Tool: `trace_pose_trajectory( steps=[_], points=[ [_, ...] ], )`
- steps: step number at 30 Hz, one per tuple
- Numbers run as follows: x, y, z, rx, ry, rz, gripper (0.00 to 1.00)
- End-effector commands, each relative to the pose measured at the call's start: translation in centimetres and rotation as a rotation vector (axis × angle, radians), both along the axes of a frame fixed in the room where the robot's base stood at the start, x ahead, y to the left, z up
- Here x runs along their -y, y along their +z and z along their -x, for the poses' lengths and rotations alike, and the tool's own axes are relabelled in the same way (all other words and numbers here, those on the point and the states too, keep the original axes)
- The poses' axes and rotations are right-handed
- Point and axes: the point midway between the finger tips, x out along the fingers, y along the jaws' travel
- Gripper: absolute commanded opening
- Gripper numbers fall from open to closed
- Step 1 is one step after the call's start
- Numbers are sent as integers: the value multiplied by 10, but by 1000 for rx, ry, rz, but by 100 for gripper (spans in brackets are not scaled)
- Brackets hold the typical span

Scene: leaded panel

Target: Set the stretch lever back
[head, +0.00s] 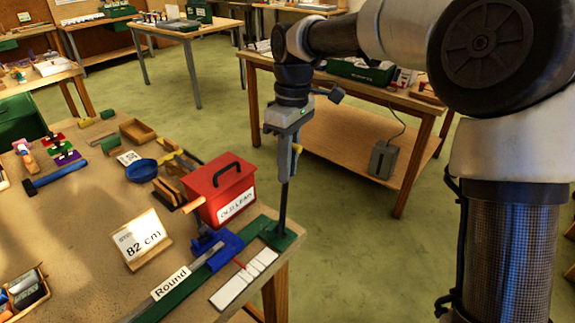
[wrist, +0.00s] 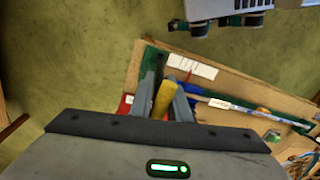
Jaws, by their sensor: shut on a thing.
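The stretch lever (head: 283,208) is a dark upright rod on a green base plate (head: 279,236) at the near right corner of the workbench. It stands close to vertical. My gripper (head: 288,178) is above the bench corner and shut on the lever's upper part. In the wrist view, a yellow handle (wrist: 162,99) lies between the fingers of my gripper (wrist: 166,94). The fingers hide part of the handle. A blue clamp-like block (head: 218,247) sits on the green rail beside the base plate.
A red box (head: 221,187) marked OLD LEAD stands just left of the lever. A card reading 82 cm (head: 141,240) and a label reading Round (head: 171,283) are nearer. White strips (head: 244,279) lie along the bench's front edge. Open floor lies right of the bench.

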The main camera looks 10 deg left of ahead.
Motion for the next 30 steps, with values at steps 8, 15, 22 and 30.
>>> trace_pose_trajectory(
  steps=[8,15,22,30],
  points=[
    [-16,-3,24,107,14,63,0],
    [-38,-4,63,229,10,135,0],
    [-45,-8,74,220,10,130,0],
    [-44,-8,74,218,11,131,31]
  ],
)
